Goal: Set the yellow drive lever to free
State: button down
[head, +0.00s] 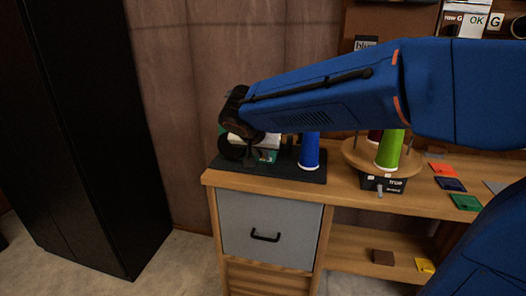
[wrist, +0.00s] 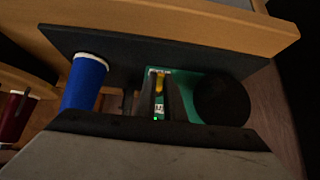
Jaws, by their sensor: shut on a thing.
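The yellow drive lever (wrist: 157,82) shows in the wrist view as a small yellow piece between the two dark fingers of my gripper (wrist: 161,88). My gripper is shut on it. A pale label with dark marks lies just below the lever; its text is too small to read. The lever belongs to a green device (wrist: 208,84) with a round black wheel (wrist: 222,101) at its right. In the head view the device (head: 268,154) is partly covered by my arm, and the lever cannot be made out there.
A blue thread cone (head: 309,151) stands right of the device on the same dark base plate (head: 285,171). A green cone (head: 390,149) stands on a round wooden turntable (head: 352,155) farther right. Coloured cards lie on the bench's right. A grey drawer (head: 268,222) is below.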

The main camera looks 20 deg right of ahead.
jog(key=shift+a+f+t+h, duration=0.1)
jog(key=shift+f+t+h, duration=0.2)
jog(key=shift+t, duration=0.3)
dwell(0.3)
jog(key=c, duration=1.8)
grip_release()
jog(key=shift+c, duration=0.2)
jog(key=shift+s, duration=0.1)
jog(key=v, duration=1.7)
jog(key=shift+s, duration=0.3)
jog(key=shift+a+f, duration=0.15)
